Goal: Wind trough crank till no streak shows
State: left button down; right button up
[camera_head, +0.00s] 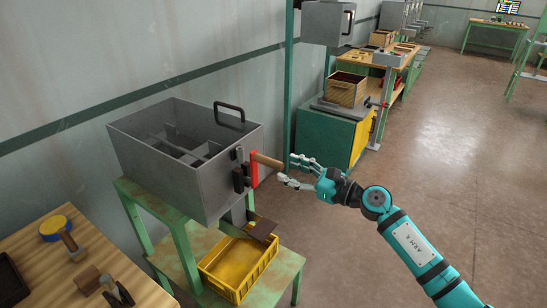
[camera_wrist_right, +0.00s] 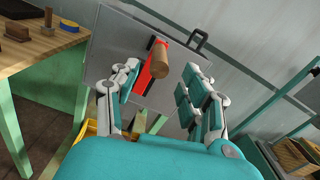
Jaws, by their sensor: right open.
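The grey metal trough (camera_head: 172,152) stands on a green frame with its open top facing up. Dark paddles show inside; I cannot make out any streak. A red crank arm (camera_head: 254,168) with a wooden handle (camera_head: 267,160) is on its right end wall, the handle pointing outward. My right gripper (camera_head: 288,171) is open just off the handle's end. In the right wrist view the wooden handle (camera_wrist_right: 161,61) lies between the spread fingers (camera_wrist_right: 158,92), beyond their tips, with no visible contact. My left gripper is not in view.
A yellow crate (camera_head: 237,268) sits on the green shelf below the trough. A green cabinet (camera_head: 322,138) stands behind. The floor at right is open.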

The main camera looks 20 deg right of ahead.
aim_at(255, 156)
jog(key=p+x, duration=0.1)
jog(key=x, duration=0.5)
jog(key=shift+w+a, duration=0.1)
jog(key=shift+w, duration=0.05)
jog(key=shift+c, duration=0.3)
grip_shut()
